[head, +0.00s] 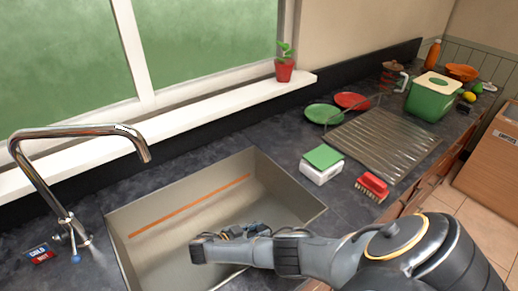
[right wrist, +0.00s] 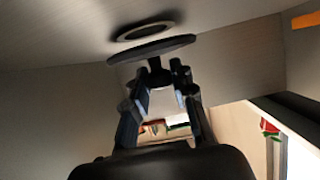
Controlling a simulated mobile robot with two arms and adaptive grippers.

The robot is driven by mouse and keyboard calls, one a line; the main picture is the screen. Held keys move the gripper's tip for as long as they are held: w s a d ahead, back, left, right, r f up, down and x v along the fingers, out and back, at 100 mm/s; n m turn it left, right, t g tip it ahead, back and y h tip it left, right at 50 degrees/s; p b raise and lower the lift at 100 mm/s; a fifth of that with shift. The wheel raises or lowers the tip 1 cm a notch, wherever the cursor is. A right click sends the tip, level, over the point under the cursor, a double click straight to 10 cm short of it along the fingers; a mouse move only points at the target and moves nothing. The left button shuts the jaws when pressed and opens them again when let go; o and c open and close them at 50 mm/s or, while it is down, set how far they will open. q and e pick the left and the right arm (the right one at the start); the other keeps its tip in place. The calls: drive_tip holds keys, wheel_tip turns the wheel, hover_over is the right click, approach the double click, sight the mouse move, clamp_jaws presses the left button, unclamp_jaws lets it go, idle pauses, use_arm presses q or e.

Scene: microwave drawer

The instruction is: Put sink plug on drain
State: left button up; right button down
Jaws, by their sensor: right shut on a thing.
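The sink plug (right wrist: 150,48) is a dark flat disc with a short knob, seen in the right wrist view. My right gripper (right wrist: 160,78) is shut on the knob. The drain (right wrist: 150,25) is a round ring in the sink floor just past the disc. The disc looks close to the drain and slightly offset from it in the picture; I cannot tell whether they touch. In the head view my right arm reaches over the sink (head: 150,215) and hides the plug and drain. My left gripper is not in view.
The chrome tap (head: 75,132) stands left of the sink. A white box with a green sponge (head: 323,157), a red brush (head: 373,184) and a ribbed drainer (head: 385,143) lie to its right. Sink walls surround my right gripper.

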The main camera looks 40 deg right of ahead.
drive_tip(key=shift+f, duration=0.2)
drive_tip(key=c, duration=1.1)
unclamp_jaws()
drive_tip(key=shift+r, duration=0.1)
drive_tip(key=shift+r, duration=0.2)
drive_tip(key=shift+r+p, duration=0.5)
drive_tip(key=shift+p, duration=0.2)
drive_tip(key=v, duration=0.2)
drive_tip(key=b+v, duration=0.1)
drive_tip(key=v, duration=0.3)
drive_tip(key=shift+a+f+b, duration=0.1)
drive_tip(key=shift+a+b, duration=0.3)
drive_tip(key=shift+a, duration=0.1)
drive_tip(key=p+v, duration=0.1)
drive_tip(key=v, duration=0.4)
drive_tip(key=shift+w+d+r+p, duration=0.1)
drive_tip(key=shift+r+p, duration=0.15)
drive_tip(key=shift+p, duration=0.1)
